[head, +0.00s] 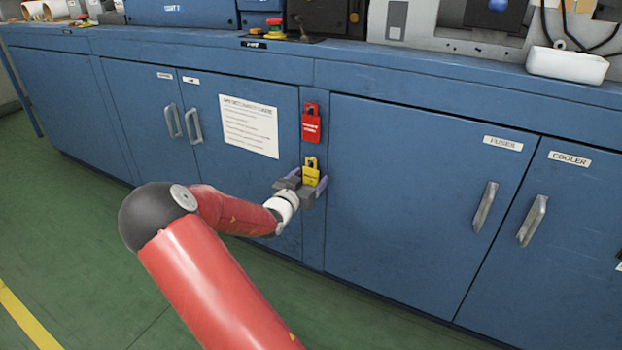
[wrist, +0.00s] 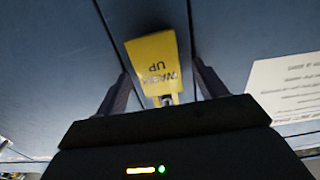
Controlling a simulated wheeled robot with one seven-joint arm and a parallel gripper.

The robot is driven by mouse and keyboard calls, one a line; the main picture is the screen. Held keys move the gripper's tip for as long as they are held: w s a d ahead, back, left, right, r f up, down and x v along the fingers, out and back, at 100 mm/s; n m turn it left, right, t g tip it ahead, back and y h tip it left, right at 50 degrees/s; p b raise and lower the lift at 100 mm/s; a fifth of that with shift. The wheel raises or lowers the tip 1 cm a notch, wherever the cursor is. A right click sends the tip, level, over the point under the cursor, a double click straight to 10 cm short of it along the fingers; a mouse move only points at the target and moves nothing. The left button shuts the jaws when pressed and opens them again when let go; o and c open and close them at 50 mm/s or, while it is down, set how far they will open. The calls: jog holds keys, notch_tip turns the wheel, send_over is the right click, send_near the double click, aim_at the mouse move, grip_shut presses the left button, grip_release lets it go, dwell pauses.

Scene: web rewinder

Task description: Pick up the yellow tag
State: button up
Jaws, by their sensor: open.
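The yellow tag (head: 311,172) hangs on the blue cabinet front, just below a red tag, in the head view. In the wrist view the yellow tag (wrist: 153,62) shows upside-down dark lettering, partly readable as "UP". My gripper (head: 307,185) is at the yellow tag, with one finger on each side of it. In the wrist view the fingers of my gripper (wrist: 160,85) stand apart, with the tag between them and a gap on both sides. The gripper body hides what is closest to the wrist camera.
The red tag (head: 311,123) hangs right above the yellow one. A white notice (head: 249,126) is on the door to the left. Metal door handles (head: 485,207) stick out on both sides. The green floor (head: 60,220) is clear at the left.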

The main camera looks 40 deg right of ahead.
jog(key=c, duration=1.1)
jog(key=shift+o, duration=0.2)
jog(key=shift+r, duration=0.15)
